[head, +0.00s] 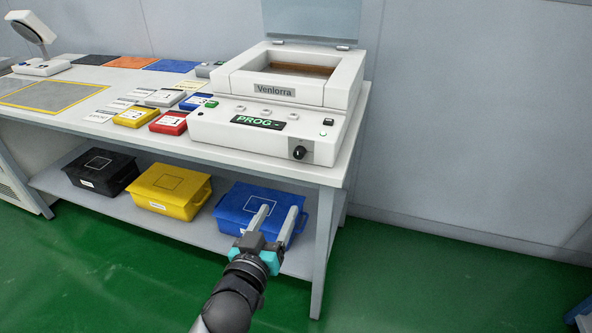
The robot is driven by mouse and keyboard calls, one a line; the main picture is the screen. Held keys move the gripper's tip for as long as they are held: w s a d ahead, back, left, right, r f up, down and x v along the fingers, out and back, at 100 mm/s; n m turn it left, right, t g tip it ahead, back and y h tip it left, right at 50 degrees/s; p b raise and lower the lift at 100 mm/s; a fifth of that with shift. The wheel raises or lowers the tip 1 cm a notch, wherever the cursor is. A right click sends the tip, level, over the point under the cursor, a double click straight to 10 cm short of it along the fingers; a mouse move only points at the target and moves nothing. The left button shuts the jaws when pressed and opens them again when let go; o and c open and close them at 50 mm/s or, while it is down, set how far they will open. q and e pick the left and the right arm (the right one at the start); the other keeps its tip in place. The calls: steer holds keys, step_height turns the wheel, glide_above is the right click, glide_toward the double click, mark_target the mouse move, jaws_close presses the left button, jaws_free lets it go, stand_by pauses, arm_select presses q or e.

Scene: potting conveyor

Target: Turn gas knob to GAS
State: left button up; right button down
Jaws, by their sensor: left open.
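The gas knob (299,153) is a small black knob on a grey plate at the front right corner of the white Venlorra machine (240,130). No label beside the knob can be read, and its setting is too small to tell. The machine's display (258,122) reads "PROG-" in green. My left gripper (278,210) is open and empty, its two pale fingers pointing away from me. In the picture it is below the knob, in front of the blue bin, and apart from the knob. My right gripper is not in view.
The machine's clear lid (311,20) stands raised. Red (169,123), yellow (136,117) and other labelled blocks lie left of it on the table (130,137). Black (101,172), yellow (168,188) and blue bins (240,196) fill the lower shelf.

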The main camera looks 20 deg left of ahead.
arm_select(q)
step_height(320, 180, up, 3)
steer(key=t, duration=0.1)
steer(key=b, duration=0.3)
glide_toward(298, 155)
steer(key=w, duration=0.7)
steer(key=shift+w, duration=0.75)
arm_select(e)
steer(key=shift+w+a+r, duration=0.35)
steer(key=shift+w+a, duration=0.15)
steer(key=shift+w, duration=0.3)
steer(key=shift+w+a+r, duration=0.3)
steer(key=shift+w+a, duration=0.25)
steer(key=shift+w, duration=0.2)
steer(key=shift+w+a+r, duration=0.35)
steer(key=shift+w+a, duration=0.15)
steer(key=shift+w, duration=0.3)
arm_select(q)
jaws_close()
